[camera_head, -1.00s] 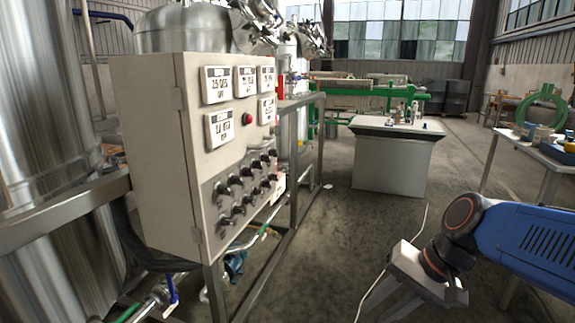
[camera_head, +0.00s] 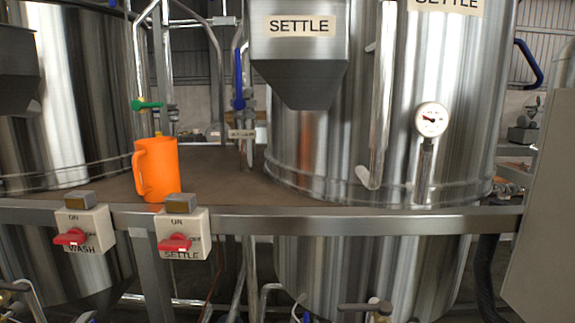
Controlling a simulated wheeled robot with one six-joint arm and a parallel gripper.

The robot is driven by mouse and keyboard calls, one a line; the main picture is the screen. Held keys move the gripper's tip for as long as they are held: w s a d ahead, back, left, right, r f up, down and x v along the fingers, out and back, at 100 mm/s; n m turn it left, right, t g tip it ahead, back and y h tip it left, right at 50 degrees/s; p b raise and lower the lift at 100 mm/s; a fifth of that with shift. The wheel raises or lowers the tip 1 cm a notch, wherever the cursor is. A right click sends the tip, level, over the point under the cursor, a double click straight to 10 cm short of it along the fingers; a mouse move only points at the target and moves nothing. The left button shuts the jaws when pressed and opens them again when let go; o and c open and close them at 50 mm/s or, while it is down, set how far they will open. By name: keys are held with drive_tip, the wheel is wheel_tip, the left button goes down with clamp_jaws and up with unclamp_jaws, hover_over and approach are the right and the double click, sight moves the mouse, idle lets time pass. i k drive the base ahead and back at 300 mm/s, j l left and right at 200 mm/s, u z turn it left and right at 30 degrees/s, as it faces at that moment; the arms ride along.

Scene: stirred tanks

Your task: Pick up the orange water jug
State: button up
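The orange water jug (camera_head: 158,168) stands upright on a brown platform (camera_head: 225,180) between two steel tanks, left of the picture's middle. Its handle is on its left side. It stands just behind the steel front rail, above the switch box labelled SETTLE. My gripper is not in view now.
A steel rail (camera_head: 350,221) runs across in front of the jug. It carries a WASH switch box (camera_head: 86,230) and a SETTLE switch box (camera_head: 183,233). A steel tank (camera_head: 310,160) with a gauge (camera_head: 431,119) stands right. A green-handled valve (camera_head: 146,104) is above the jug.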

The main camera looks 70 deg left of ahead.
sight(156, 161)
drive_tip(key=u, duration=3.45)
drive_tip(key=i+j, duration=0.05)
drive_tip(key=j, duration=0.05)
